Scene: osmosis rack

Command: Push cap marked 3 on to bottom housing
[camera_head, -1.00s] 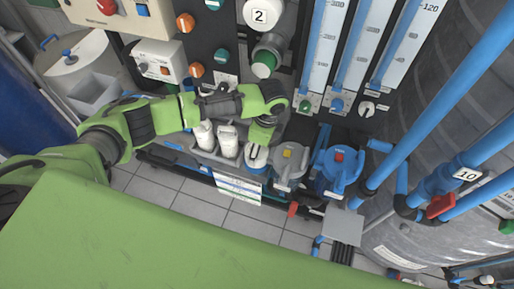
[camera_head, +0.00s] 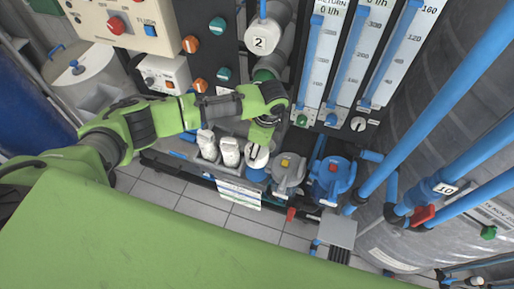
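A round white cap (camera_head: 260,158) sits at the middle of the camera_head view, over a blue round part (camera_head: 256,175) that appears to be the bottom housing. No number 3 is legible on it. I cannot tell whether cap and housing touch. My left gripper (camera_head: 255,150) reaches in from the left and points down at the cap, its dark fingertips at the cap's top and rear. The green wrist hides part of it, so I cannot tell whether the fingers grip the cap. My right gripper is not in view.
Two white cartridges (camera_head: 229,151) stand left of the cap in a grey holder. A white cap marked 2 (camera_head: 260,41) hangs above. Flow meters (camera_head: 349,60) and blue pipes fill the right.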

